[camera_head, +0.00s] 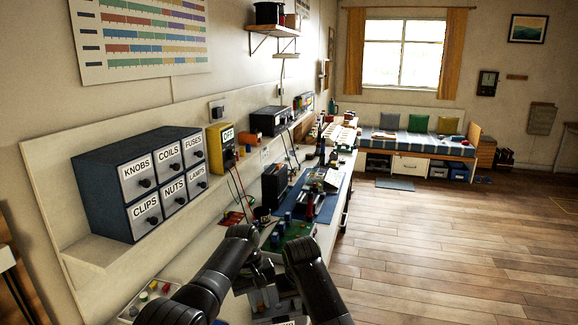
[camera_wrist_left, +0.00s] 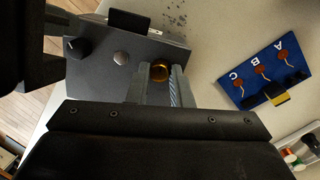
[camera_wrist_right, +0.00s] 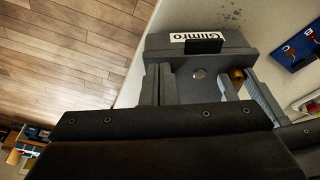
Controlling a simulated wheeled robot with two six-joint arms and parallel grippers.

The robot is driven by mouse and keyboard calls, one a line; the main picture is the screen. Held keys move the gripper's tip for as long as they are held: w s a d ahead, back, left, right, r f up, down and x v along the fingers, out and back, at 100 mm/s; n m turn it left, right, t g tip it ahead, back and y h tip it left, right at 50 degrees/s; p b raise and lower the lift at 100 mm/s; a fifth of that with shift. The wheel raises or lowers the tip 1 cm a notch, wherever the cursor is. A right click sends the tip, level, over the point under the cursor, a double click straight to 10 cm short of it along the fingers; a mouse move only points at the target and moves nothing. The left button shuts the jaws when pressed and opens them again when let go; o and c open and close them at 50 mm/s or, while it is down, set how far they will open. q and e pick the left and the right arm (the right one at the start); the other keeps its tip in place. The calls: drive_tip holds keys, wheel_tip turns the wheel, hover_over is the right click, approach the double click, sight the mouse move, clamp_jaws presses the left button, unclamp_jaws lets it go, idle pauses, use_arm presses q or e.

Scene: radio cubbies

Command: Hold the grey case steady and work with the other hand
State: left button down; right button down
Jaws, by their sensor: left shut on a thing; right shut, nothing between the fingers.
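The grey case (camera_wrist_left: 118,62) lies below both wrists, with a black knob (camera_wrist_left: 76,48), a silver button (camera_wrist_left: 121,57) and a brass knob (camera_wrist_left: 159,72) on it. Its label reading "Glimro" (camera_wrist_right: 205,37) shows in the right wrist view. My left gripper (camera_wrist_left: 158,82) has its fingers on either side of the brass knob at one end of the case. My right gripper (camera_wrist_right: 158,75) is shut and empty beside the case's other end, near the black knob. In the head view the case (camera_head: 262,299) shows between my forearms, partly hidden.
A blue board marked A, B, C (camera_wrist_left: 262,72) lies beside the case. A tray with coloured pieces (camera_head: 150,300) is on the bench at left. Labelled drawers (camera_head: 140,185) and a yellow meter (camera_head: 221,146) stand on the wall shelf. The floor at right is clear.

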drive_tip(key=shift+f, duration=0.3)
drive_tip(key=shift+w+a, duration=0.15)
drive_tip(key=shift+w, duration=0.15)
idle(0.7)
drive_tip(key=shift+a, duration=0.5)
idle(0.4)
drive_tip(key=shift+s, duration=0.2)
drive_tip(key=shift+s, duration=0.25)
wheel_tip(320, 180, up, 6)
idle(0.4)
drive_tip(key=shift+s+a, duration=0.1)
